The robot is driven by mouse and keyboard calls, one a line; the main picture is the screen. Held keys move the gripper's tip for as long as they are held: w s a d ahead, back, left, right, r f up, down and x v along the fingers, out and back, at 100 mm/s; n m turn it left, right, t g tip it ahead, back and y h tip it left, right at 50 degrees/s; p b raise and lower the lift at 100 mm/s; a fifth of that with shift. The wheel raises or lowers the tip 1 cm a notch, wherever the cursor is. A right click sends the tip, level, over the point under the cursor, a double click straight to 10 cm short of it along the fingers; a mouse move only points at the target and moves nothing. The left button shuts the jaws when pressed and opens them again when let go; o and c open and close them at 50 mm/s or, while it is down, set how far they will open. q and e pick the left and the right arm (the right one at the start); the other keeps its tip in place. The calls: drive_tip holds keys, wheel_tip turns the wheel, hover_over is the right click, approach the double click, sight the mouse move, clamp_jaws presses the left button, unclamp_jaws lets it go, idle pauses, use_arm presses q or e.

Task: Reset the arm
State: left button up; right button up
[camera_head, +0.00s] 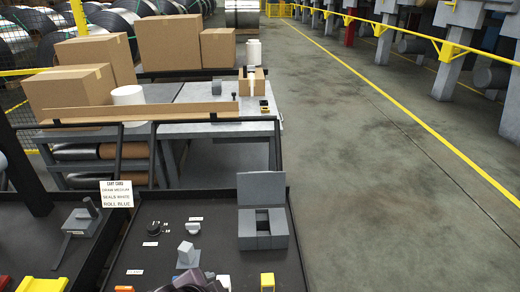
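Neither of my grippers can be made out in the head view, and no arm shows clearly. A dark grey shape (190,281) is cut off by the bottom edge, and I cannot tell what it is. Below me is a black cart tray (140,255) with a grey open-lidded box (262,230), a small light grey block (187,254) and a dark round knob-like part (153,228).
A left tray holds a grey tool (82,220) and a yellow item (45,284). A white sign (116,194) stands between the trays. Another yellow piece (267,281) is at the bottom. A workbench (215,129) with cardboard boxes (70,90) stands ahead. The right floor is clear.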

use_arm(q)
drive_tip(key=s+a+f+n+g+y, duration=0.2)
drive_tip(key=s+a+f+n+g, duration=0.25)
drive_tip(key=s+a+n, duration=0.5)
wheel_tip(320, 180, down, 32)
drive_tip(key=s, duration=0.2)
drive_tip(key=s+a+f+g, duration=0.1)
drive_tip(key=s+a+f, duration=0.1)
drive_tip(key=s+f, duration=0.6)
drive_tip(key=s+a+f, duration=0.2)
drive_tip(key=s+f, duration=0.6)
drive_tip(key=s, duration=0.3)
drive_tip(key=shift+f+g, duration=0.3)
drive_tip(key=shift+g, duration=0.05)
